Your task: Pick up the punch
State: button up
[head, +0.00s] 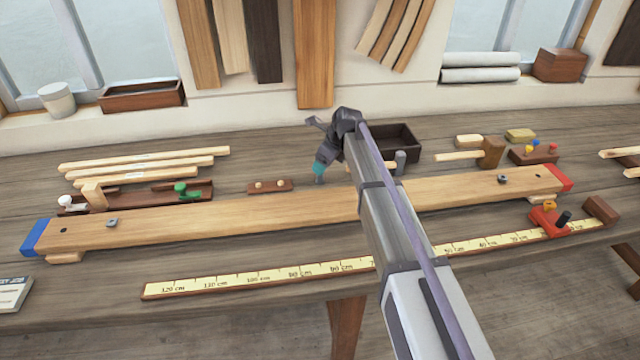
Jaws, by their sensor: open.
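I cannot tell for sure which thing is the punch. Small coloured pegs stand in a dark red-brown block (534,155) at the back right, and a dark blue piece (564,218) stands by a red tool (544,216) at the front right. My gripper (319,178), at the end of my arm in the middle, points down with a teal part above its grey tip. It is open, just behind or over the long plank (240,216). Its fingers are too small to make out, and I see nothing held. My forearm hides part of the plank and bench.
A yellow measuring strip (210,286) lies along the bench front. A dark tray (398,140), a grey cylinder (400,160) and a wooden mallet (490,152) are right of my gripper. A small holder (270,187) is left. Wooden strips (145,160) and a green-knobbed plane (190,191) lie further left.

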jog(key=shift+w+a+f, duration=0.15)
jog(key=shift+f, duration=0.4)
jog(key=b+x, duration=0.5)
jog(key=shift+f, duration=0.25)
jog(key=shift+r, duration=0.25)
jog(key=c, duration=1.1)
jog(key=shift+p, duration=0.3)
notch_tip(320, 180, up, 10)
jog(key=p, duration=1)
jog(key=shift+a+r, duration=0.1)
jog(key=shift+r, duration=0.1)
